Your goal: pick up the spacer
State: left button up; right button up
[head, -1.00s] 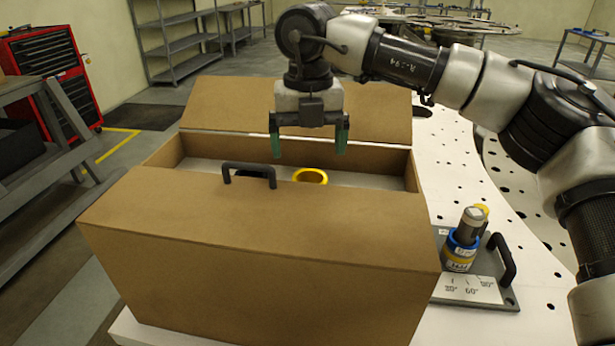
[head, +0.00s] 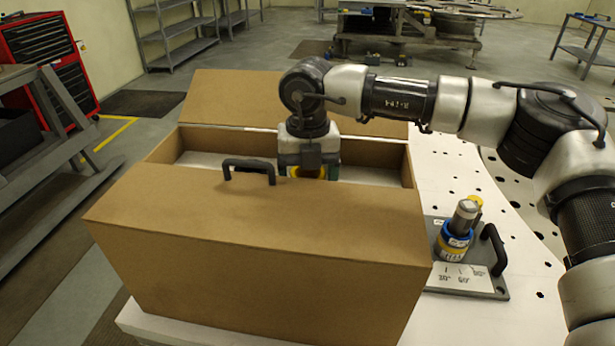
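A yellow ring (head: 308,172), which looks like the spacer, is inside the open cardboard box (head: 262,235). Only a small part of it shows between the fingers of my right gripper (head: 308,174). That gripper points down into the box, with its green fingers on either side of the ring. The fingertips are mostly hidden, so I cannot tell whether they touch or grip the ring. My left gripper is not in view.
The box's front flap carries a black handle (head: 249,166), close left of my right gripper. The back flap (head: 235,100) stands raised behind. To the right, a grey plate (head: 437,278) bears a blue and yellow stack (head: 454,240) and a black handle (head: 494,250).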

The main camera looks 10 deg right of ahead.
jog(key=c, duration=0.7)
